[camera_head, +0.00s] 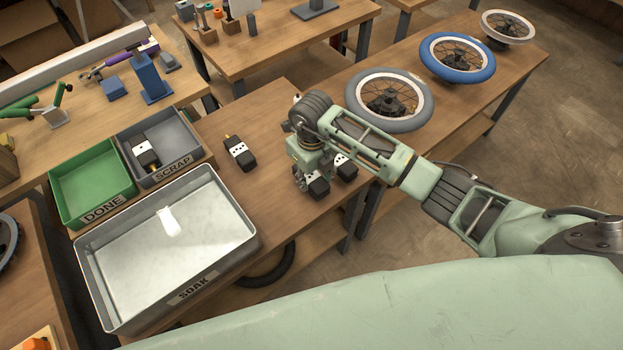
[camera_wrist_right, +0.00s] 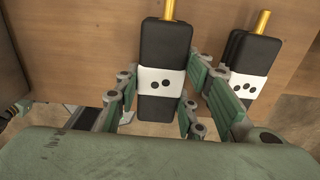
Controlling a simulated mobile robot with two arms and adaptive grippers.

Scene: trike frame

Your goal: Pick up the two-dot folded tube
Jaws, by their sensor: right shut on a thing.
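The two-dot folded tube (camera_wrist_right: 165,84) is black with a white band bearing two dots and a brass-coloured stem at its top end. My right gripper (camera_wrist_right: 160,104) is shut on it, with finger pads on both its sides. In the head view my right gripper (camera_head: 311,178) is low at the table's right part, and its fingers hide much of the tube (camera_head: 318,188). A folded tube with three dots (camera_wrist_right: 245,85) stands just right of the gripper's fingers in the wrist view. I cannot tell whether the held tube touches the table. My left gripper is not in view.
Another black tube (camera_head: 240,154) lies on the wooden table (camera_head: 265,115). The SCRAP bin (camera_head: 186,134) holds a black tube. The green DONE bin (camera_head: 92,185) looks empty. The metal SOAK tray (camera_head: 125,300) stands in front of both. Wheels (camera_head: 390,99) stand on a bench behind.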

